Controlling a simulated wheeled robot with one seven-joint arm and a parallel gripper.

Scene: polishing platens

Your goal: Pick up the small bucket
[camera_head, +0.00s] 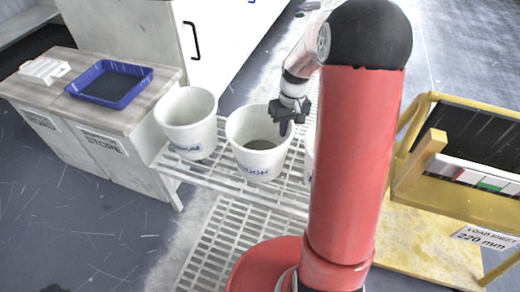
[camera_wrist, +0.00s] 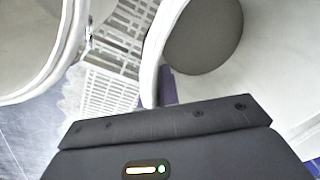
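Two white buckets stand side by side on a slatted rack in the head view. The left bucket (camera_head: 187,124) has a label partly readable as "…IUM". The middle bucket (camera_head: 245,158) has a label ending in "UGH" and a grey-brown inside. A white edge (camera_head: 309,150) beside my red arm may be another bucket, mostly hidden. My gripper (camera_head: 287,124) hangs over the far right rim of the middle bucket; contact is unclear. In the wrist view, a bucket with a dark grey inside (camera_wrist: 204,38) lies beyond the gripper body, and another white rim (camera_wrist: 68,45) is at left.
The slatted rack (camera_head: 222,177) supports the buckets. A wooden-topped cabinet at left holds a blue tray (camera_head: 112,83) and a white block (camera_head: 45,70). A white cabinet (camera_head: 228,35) stands behind. A yellow-framed cart (camera_head: 435,190) labelled "220 mm" is at right. Floor at front left is clear.

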